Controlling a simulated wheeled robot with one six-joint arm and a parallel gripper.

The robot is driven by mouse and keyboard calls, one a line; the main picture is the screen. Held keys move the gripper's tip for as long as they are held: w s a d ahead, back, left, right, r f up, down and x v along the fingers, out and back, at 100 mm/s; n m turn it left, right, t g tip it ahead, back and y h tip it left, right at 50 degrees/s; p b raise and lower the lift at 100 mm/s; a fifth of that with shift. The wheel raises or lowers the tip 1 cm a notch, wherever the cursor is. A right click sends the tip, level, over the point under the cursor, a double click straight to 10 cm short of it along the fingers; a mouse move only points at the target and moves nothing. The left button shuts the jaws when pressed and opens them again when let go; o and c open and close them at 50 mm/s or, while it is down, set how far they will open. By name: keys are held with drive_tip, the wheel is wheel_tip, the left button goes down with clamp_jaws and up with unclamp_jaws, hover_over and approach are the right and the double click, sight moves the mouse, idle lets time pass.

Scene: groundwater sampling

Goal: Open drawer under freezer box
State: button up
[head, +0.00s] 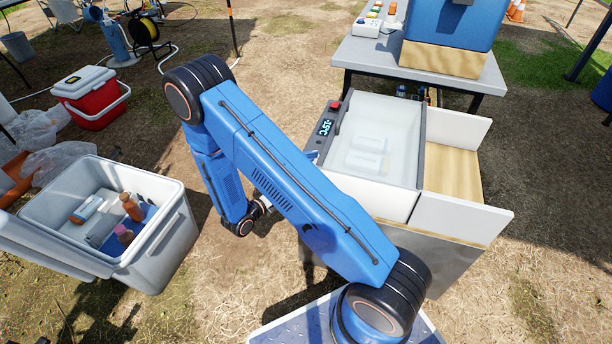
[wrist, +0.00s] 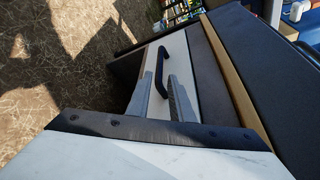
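The freezer box (head: 392,202) is a white open-topped bin with a dark rim and a lit temperature display, set on a wooden-topped cabinet (head: 455,172). The drawer side is hidden in the head view by my blue arm. In the wrist view, a pale drawer front (wrist: 178,50) carries a dark bar handle (wrist: 161,72). My gripper (wrist: 164,82) is open, its two grey fingers pointing at the drawer front with the handle between them in the picture. I cannot tell whether they touch it. The drawer looks closed.
White packs (head: 368,152) lie inside the freezer box. An open white cooler (head: 165,235) with bottles stands at left, a red cooler (head: 92,98) behind it. A grey table (head: 375,55) with a blue box stands behind the cabinet. Bare ground lies between the coolers and cabinet.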

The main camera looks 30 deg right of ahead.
drive_tip(key=x, duration=1.2)
drive_tip(key=shift+f, duration=0.15)
clamp_jaws()
